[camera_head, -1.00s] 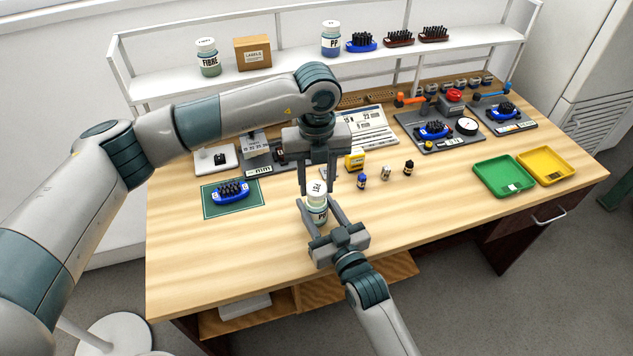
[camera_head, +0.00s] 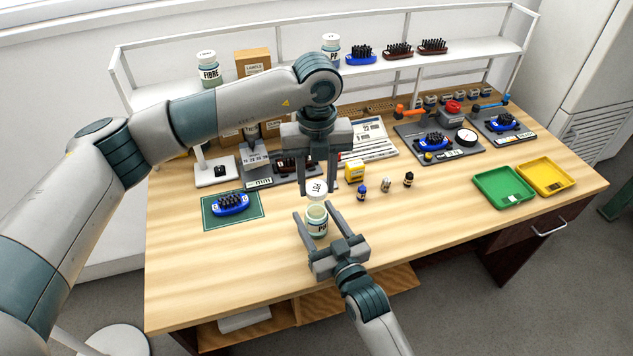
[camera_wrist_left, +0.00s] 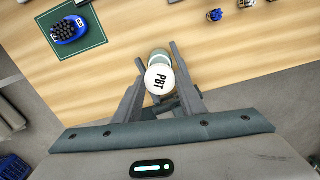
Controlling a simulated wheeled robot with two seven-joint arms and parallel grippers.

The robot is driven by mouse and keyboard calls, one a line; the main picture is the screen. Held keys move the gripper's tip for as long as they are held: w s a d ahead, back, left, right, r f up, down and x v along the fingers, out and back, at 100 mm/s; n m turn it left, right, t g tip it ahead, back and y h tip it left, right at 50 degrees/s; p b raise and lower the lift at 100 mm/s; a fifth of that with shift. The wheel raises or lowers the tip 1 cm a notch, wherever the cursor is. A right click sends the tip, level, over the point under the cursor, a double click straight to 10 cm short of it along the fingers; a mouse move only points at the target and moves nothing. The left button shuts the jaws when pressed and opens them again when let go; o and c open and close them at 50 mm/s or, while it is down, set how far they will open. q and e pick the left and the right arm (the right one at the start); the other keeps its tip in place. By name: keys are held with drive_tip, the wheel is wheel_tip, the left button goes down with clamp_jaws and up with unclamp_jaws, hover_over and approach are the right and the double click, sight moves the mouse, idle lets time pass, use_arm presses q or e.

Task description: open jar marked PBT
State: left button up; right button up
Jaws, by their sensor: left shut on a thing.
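The jar marked PBT (camera_head: 316,222) is upright near the table's front middle, its round mouth uncovered. Its white lid, lettered PBT (camera_head: 317,190), is just above it, in the jaws of my left gripper (camera_head: 317,188), which points down. In the left wrist view the lid (camera_wrist_left: 160,79) faces the camera and partly covers the pale jar (camera_wrist_left: 159,56). My right gripper (camera_head: 314,212) reaches in from the front with one finger on each side of the jar. I cannot tell whether those fingers touch it.
A blue brush on a green mat (camera_head: 205,215) lies to the left. Green (camera_head: 478,190) and yellow (camera_head: 568,175) trays lie at the right. The front table strip is mostly clear.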

drive_tip(key=shift+o, duration=0.2)
drive_tip(key=shift+s, duration=0.1)
use_arm(q)
drive_tip(key=shift+f, duration=0.15)
use_arm(e)
drive_tip(key=shift+s+d, duration=0.35)
drive_tip(key=shift+s, duration=0.2)
use_arm(q)
drive_tip(key=shift+f+b, duration=0.65)
drive_tip(key=shift+b, duration=0.15)
use_arm(e)
drive_tip(key=v, duration=1)
drive_tip(key=shift+s+d, duration=0.1)
drive_tip(key=shift+s, duration=0.15)
